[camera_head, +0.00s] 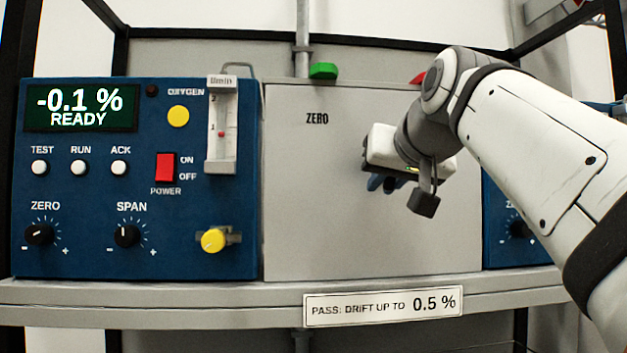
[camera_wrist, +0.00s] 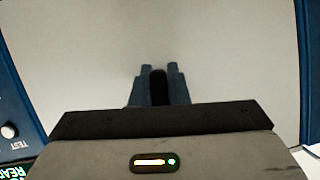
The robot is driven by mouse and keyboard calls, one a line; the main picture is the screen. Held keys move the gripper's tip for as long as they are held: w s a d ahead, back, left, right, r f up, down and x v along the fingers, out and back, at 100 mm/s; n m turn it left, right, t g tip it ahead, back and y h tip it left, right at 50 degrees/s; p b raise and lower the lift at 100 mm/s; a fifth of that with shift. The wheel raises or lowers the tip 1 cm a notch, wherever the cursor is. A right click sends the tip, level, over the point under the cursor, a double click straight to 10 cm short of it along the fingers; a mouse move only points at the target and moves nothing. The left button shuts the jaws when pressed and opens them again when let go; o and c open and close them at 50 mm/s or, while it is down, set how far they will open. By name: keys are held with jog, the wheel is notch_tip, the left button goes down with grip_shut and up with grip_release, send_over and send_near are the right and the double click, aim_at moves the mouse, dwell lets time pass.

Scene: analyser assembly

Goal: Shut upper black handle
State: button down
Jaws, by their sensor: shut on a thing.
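A black handle (camera_wrist: 158,84) shows in the wrist view as a dark upright bar between my two blue fingers, against a plain grey panel. My gripper (camera_head: 382,184) is shut on it. In the head view the gripper is in front of the grey panel (camera_head: 315,190) marked ZERO, right of its middle. There my wrist and gripper body hide the handle, so its angle cannot be told.
A green handle (camera_head: 323,71) and a partly hidden red one (camera_head: 418,77) stand above the panel. A blue analyser (camera_head: 75,190) with knobs, a red power switch and a flow meter is at left. Another blue unit (camera_head: 507,250) is at right, behind my arm. A shelf edge (camera_head: 200,298) runs below.

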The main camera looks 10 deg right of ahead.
jog(key=shift+d+f+n+h, duration=0.2)
jog(key=shift+d+n+h, duration=0.25)
jog(key=shift+n, duration=0.25)
jog(key=c, duration=1.4)
grip_release()
jog(key=shift+r, duration=0.1)
jog(key=v, duration=0.8)
jog(key=shift+b, duration=0.3)
jog(key=shift+w+a, duration=0.1)
